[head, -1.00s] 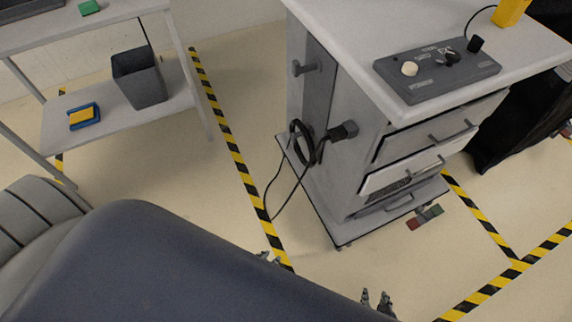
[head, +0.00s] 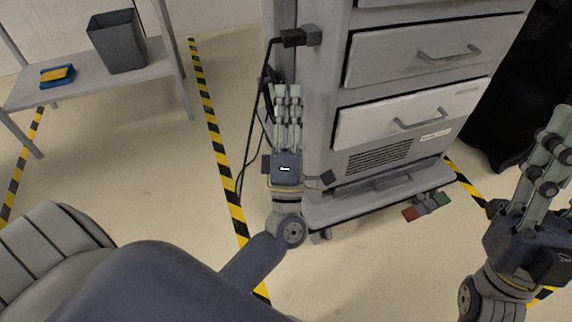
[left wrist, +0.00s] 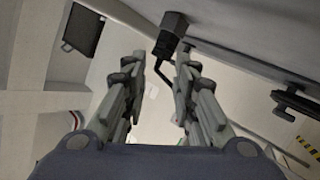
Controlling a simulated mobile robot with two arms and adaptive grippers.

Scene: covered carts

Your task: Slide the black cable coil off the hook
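The black cable coil (head: 267,88) hangs at the left side of the grey cart (head: 345,120). It is seen nearly edge-on, and my left gripper partly covers it; its hook is hidden in the head view. My left gripper (head: 287,92) points up beside the cart, in front of the coil. In the left wrist view its fingers (left wrist: 160,65) are apart with nothing between them. A dark round-ended fitting (left wrist: 296,104) shows right of them; I cannot tell whether it carries the coil. My right gripper (head: 550,140) is empty at the far right, its fingers seemingly apart.
A black plug (head: 295,37) juts from the cart above my left fingers; it also shows in the left wrist view (left wrist: 173,30). A loose cable (head: 250,150) hangs toward the floor. A shelf with a grey bin (head: 118,42) stands left. Floor between is clear.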

